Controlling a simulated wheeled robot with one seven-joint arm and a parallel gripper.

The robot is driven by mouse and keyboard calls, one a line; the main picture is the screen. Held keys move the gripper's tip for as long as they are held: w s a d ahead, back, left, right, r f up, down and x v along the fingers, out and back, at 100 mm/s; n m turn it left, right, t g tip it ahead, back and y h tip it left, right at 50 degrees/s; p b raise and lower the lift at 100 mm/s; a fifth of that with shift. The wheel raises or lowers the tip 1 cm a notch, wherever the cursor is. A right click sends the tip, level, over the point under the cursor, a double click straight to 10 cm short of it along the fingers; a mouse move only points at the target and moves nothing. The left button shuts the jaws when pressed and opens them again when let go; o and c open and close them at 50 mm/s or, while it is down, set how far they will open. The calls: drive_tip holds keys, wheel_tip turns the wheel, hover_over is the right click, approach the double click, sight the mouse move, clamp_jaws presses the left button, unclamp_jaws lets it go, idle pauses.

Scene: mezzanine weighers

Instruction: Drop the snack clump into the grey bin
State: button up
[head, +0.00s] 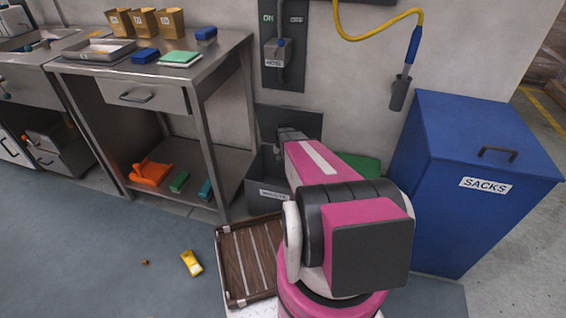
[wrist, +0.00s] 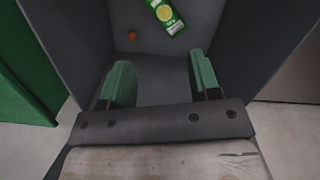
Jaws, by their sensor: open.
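The grey bin (head: 268,193) stands against the wall with its dark lid raised, partly hidden behind my arm. In the wrist view my gripper (wrist: 162,76) is open and empty, pointing down into the bin, whose inner wall (wrist: 80,32) shows beside it. A small orange-brown clump (wrist: 132,35) lies inside the bin, apart from the fingers. A green and yellow pack (wrist: 166,14) lies near it. Another small brown lump (head: 144,262) lies on the floor in the head view.
A blue SACKS bin (head: 490,150) stands at right, and a green container (wrist: 22,70) beside the grey bin. A steel table (head: 215,55) stands at left. A yellow object (head: 191,263) lies on the floor near a brown slatted tray (head: 250,262). Floor at left is mostly clear.

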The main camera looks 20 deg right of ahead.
wheel_tip(320, 180, up, 11)
drive_tip(key=w, duration=0.1)
drive_tip(key=shift+d, duration=0.25)
drive_tip(key=shift+a+f, duration=0.1)
idle(0.3)
